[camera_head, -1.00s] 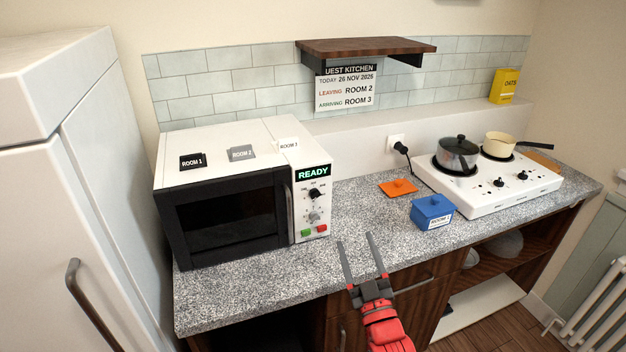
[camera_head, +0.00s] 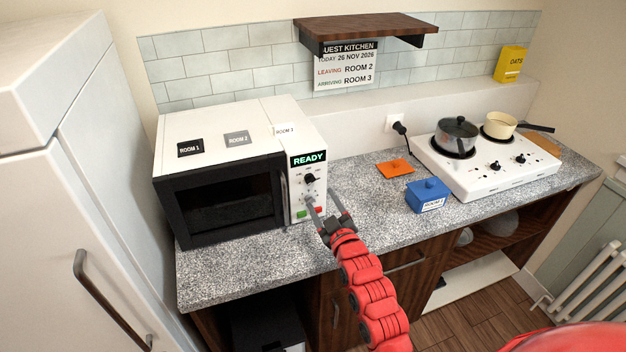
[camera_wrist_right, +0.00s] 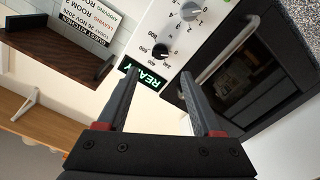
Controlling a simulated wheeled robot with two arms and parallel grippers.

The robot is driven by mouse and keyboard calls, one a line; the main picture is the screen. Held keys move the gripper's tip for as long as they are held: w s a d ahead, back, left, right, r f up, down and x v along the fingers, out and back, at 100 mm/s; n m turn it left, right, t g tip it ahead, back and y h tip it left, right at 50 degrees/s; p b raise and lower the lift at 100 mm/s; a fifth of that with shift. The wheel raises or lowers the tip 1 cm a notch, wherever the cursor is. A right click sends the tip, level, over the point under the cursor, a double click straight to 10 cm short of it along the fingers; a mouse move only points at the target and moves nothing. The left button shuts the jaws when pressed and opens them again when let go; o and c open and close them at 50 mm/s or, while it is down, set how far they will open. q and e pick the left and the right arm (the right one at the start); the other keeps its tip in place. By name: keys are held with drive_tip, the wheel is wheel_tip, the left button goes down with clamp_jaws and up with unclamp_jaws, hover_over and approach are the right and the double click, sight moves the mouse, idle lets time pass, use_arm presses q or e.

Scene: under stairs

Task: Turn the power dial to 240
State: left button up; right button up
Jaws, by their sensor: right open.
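The power dial is a black knob (camera_head: 310,178) on the microwave's white control panel, below the green READY display (camera_head: 308,158). In the right wrist view the black knob (camera_wrist_right: 160,51) has small numbers around it, some of which look like 600 and 800. Its exact setting is too small to read. A grey dial (camera_wrist_right: 189,12) with its own numbers sits below it on the panel. My right gripper (camera_head: 325,204) is open and empty in front of the panel's lower part. In the right wrist view its fingers (camera_wrist_right: 160,76) are apart, with the black knob beyond the tips.
The microwave (camera_head: 222,135) carries room cards on top. Green and red buttons sit low on its panel. A blue box (camera_head: 428,196), an orange lid (camera_head: 394,170) and a white hob (camera_head: 490,180) with pots stand to the right. A wooden shelf (camera_head: 365,29) hangs above.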

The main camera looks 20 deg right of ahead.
sight(311, 182)
drive_tip(key=w+p, duration=0.2)
drive_tip(key=w, duration=0.4)
drive_tip(key=shift+w+a, duration=0.15)
drive_tip(key=shift+w, duration=0.75)
clamp_jaws()
